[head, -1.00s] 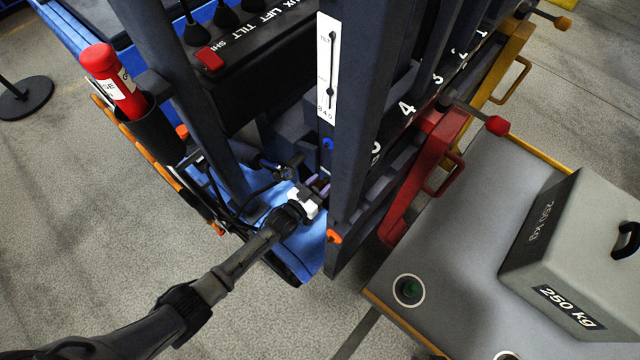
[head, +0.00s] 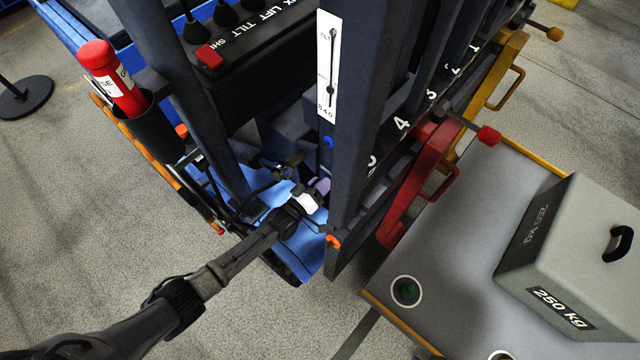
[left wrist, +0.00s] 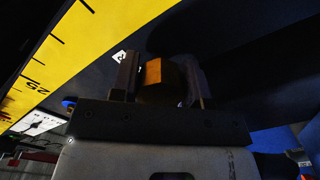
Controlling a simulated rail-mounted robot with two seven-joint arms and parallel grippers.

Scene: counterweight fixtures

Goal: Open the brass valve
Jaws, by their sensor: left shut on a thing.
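My left gripper (head: 319,188) reaches in from the lower left, low beside the dark upright post of the machine. In the left wrist view, its two fingers (left wrist: 157,80) stand on either side of a brass-coloured piece (left wrist: 153,72), likely part of the brass valve, and are shut on it. The piece is dim, with one orange-lit face; its rear is lost in shadow. In the head view, the valve cannot be made out at the fingertips. My right gripper is in neither view.
A dark post (head: 345,130) with a white gauge strip (head: 328,65) stands just right of the gripper. Thin dark cables (head: 262,185) hang to its left. A red latch arm (head: 420,180) and a grey 250 kg weight (head: 565,265) are further right. A yellow scale (left wrist: 75,45) shows in the wrist view.

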